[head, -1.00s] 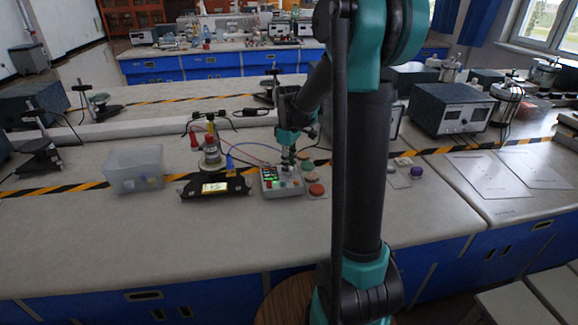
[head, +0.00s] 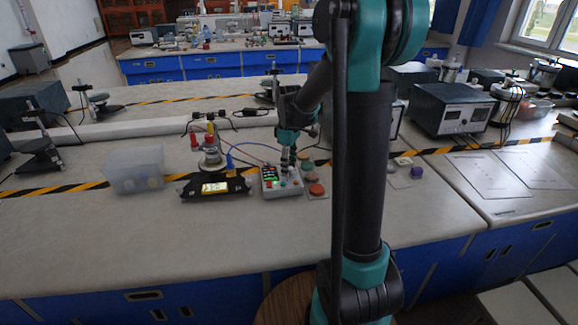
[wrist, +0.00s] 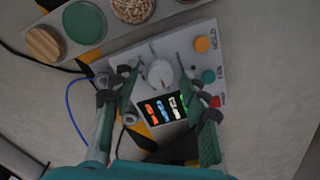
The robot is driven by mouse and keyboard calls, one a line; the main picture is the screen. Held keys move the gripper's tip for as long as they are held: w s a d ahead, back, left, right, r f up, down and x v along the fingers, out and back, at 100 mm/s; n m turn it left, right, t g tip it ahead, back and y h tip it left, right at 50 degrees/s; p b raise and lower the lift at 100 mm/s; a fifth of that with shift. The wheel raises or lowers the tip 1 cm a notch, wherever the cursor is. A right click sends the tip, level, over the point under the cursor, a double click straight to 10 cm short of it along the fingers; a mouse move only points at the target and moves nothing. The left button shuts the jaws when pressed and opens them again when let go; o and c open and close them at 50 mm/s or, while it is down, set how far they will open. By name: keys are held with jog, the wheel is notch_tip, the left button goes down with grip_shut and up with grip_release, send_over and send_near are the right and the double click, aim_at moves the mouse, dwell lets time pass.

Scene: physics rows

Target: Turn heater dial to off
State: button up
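A light grey control box (head: 283,187) lies on the bench in front of my arm. In the wrist view, the box (wrist: 135,55) carries a round white dial (wrist: 159,73) with a pointer mark, and a dark display (wrist: 163,107) with coloured bars. My gripper (head: 288,166) points down over the box. In the wrist view its two fingers (wrist: 160,88) are spread apart on either side of the dial, with a gap to it visible on both sides. Nothing is held. The dial's markings are too small to read.
A black device with a lit yellow display (head: 214,187) stands left of the box. A clear plastic bin (head: 135,172) is further left. A holder with round discs (wrist: 84,23) adjoins the box. An orange button (wrist: 202,44) and a blue wire (wrist: 75,95) are near the fingers.

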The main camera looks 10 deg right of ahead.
notch_tip(320, 180, up, 12)
dwell(0.7)
